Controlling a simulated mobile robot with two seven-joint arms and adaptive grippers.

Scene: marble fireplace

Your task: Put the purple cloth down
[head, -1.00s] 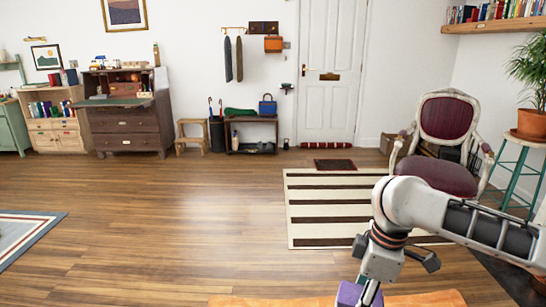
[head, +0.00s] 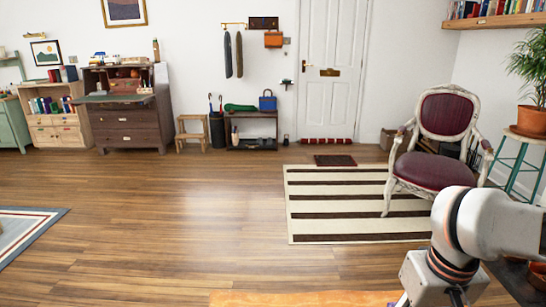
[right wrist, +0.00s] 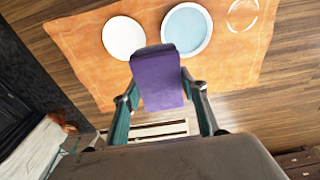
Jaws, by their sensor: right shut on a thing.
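The purple cloth (right wrist: 158,82) is a folded block between the fingers of my right gripper (right wrist: 160,90) in the right wrist view. The gripper is shut on it. Behind it lies an orange mat (right wrist: 85,50) with a white plate (right wrist: 123,38) and a pale blue plate (right wrist: 187,28). I cannot tell how far the cloth is from the mat. In the head view the mat's edge (head: 300,299) shows at the bottom; the cloth and right gripper fingers are out of frame there. My left gripper is in neither view.
A clear, round-rimmed thing (right wrist: 243,14) stands by the blue plate. Farther off in the head view are a striped rug (head: 340,220), a red-seated chair (head: 436,150) and a plant on a stool (head: 527,85). The wooden floor (head: 190,230) is open.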

